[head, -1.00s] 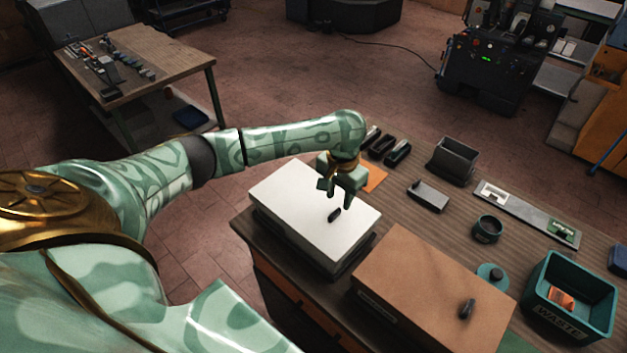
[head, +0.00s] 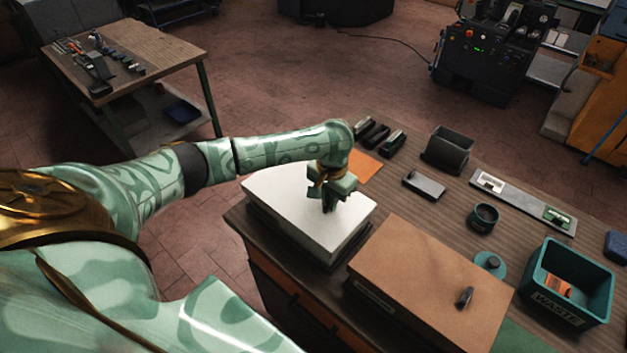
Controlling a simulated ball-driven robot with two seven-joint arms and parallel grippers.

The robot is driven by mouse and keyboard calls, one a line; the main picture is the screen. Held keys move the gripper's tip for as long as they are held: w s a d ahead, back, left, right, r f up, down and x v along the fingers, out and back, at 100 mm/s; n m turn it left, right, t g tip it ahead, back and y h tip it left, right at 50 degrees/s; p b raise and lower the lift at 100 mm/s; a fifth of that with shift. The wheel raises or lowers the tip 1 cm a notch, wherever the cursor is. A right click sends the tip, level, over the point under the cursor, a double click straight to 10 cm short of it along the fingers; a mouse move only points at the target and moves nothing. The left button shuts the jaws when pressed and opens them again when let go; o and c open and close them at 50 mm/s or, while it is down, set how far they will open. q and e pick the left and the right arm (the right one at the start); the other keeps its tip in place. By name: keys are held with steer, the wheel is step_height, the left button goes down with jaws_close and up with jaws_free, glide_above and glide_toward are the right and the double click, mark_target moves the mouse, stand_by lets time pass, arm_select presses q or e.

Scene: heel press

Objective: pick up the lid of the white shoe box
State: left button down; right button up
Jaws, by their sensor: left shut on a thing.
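The fingers hide the knob. I cannot tell any gap between the lid and the box. My right gripper is not in view.
A brown box (head: 430,275) with a dark knob stands close to the right of the white box. Further right are a teal waste bin (head: 567,290), a round dark cup (head: 483,217), a teal round lid (head: 490,262) and a dark open holder (head: 447,150).

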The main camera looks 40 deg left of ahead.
arm_select(q)
steer(key=shift+r, duration=0.3)
steer(key=r+p, duration=0.1)
steer(key=r, duration=0.1)
steer(key=r+p, duration=0.1)
steer(key=shift+s+d+r, duration=0.15)
steer(key=shift+s+r, duration=0.05)
steer(key=shift+r, duration=0.15)
steer(key=s+d+r+p, duration=0.6)
steer(key=s+d+r, duration=0.2)
steer(key=s, duration=0.2)
steer(key=shift+s+d+r+p, duration=0.15)
steer(key=shift+d+r+p, duration=0.2)
steer(key=shift+p, duration=0.05)
